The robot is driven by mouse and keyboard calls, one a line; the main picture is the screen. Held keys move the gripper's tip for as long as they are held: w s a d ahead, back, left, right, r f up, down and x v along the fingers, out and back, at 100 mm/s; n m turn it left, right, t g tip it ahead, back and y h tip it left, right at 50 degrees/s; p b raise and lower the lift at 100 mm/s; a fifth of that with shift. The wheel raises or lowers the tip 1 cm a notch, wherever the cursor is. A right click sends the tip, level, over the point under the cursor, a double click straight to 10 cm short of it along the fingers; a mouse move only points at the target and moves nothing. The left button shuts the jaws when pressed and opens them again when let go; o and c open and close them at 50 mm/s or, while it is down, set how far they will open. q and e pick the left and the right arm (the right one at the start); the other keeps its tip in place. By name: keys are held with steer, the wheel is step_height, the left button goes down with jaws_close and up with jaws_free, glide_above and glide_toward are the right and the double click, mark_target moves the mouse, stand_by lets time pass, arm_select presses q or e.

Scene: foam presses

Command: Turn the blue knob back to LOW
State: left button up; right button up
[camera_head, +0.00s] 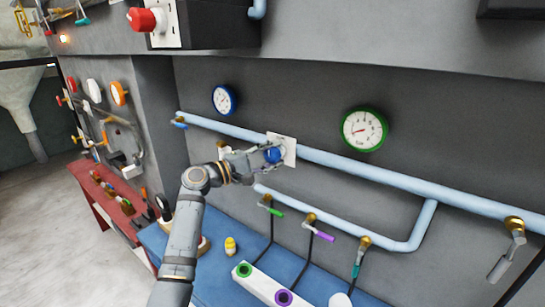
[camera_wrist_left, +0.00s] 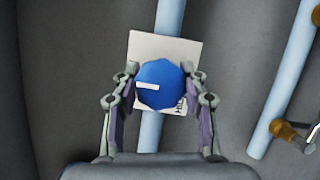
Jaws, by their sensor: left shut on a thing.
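The blue knob (camera_head: 272,155) sits on a white plate (camera_head: 289,148) on the light blue wall pipe. In the left wrist view the knob (camera_wrist_left: 160,85) shows between my fingers, its white pointer mark aimed at the left of the picture. My right gripper is not in view.
A blue gauge (camera_head: 223,99) and a green gauge (camera_head: 364,129) are on the grey wall. Valves with green (camera_head: 275,211) and purple (camera_head: 322,234) handles hang below the pipe. A yellow object (camera_head: 230,246) stands on the blue bench (camera_head: 205,284).

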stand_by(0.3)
arm_select(q)
steer(key=o, duration=1.2)
steer(key=shift+c, duration=0.2)
steer(key=shift+a, duration=0.1)
steer(key=v, duration=1.2)
